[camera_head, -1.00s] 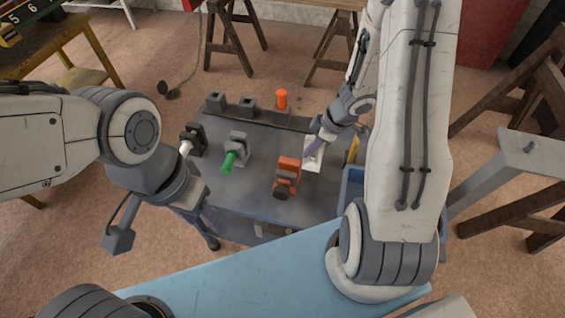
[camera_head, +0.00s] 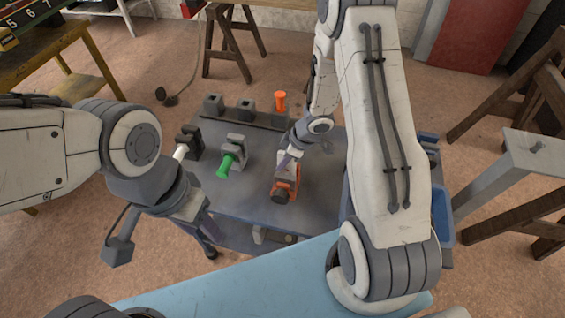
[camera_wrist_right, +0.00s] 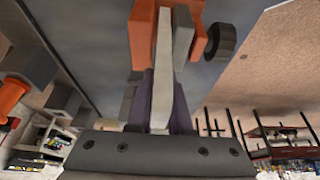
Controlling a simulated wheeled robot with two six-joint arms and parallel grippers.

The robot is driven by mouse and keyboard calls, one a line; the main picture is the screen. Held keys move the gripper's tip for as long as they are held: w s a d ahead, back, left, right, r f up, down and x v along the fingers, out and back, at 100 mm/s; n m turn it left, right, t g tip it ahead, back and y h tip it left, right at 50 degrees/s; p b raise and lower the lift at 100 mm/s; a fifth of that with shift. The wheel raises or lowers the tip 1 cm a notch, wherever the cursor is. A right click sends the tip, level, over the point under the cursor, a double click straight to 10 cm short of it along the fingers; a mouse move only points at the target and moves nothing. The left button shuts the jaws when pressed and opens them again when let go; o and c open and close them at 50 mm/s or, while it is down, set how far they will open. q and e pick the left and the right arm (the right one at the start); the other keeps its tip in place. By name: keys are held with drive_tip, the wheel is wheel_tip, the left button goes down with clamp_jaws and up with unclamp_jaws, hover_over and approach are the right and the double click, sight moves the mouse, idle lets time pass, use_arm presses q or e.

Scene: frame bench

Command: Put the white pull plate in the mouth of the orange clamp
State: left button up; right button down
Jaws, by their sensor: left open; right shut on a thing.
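The orange clamp (camera_head: 278,188) stands on the grey bench top, its dark knob toward me. My right gripper (camera_head: 288,160) is shut on the white pull plate (camera_wrist_right: 162,85) over the clamp. In the right wrist view, the plate's far end lies between the clamp's orange jaw (camera_wrist_right: 143,35) and its grey pad (camera_wrist_right: 183,40). It looks close to both; whether it touches either I cannot tell. In the head view the plate is mostly hidden by gripper and clamp. My left gripper (camera_head: 208,226) is open and empty by the bench's front left edge.
A green-handled clamp (camera_head: 230,160) and a dark clamp with a white handle (camera_head: 187,142) stand left of the orange clamp. A rear rail (camera_head: 245,115) carries dark blocks and an orange piece (camera_head: 280,101). A blue bin (camera_head: 443,220) is at the right, partly behind my arm.

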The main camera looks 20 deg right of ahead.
drive_tip(key=shift+f, duration=0.1)
drive_tip(key=c, duration=0.8)
unclamp_jaws()
drive_tip(key=shift+c, duration=0.2)
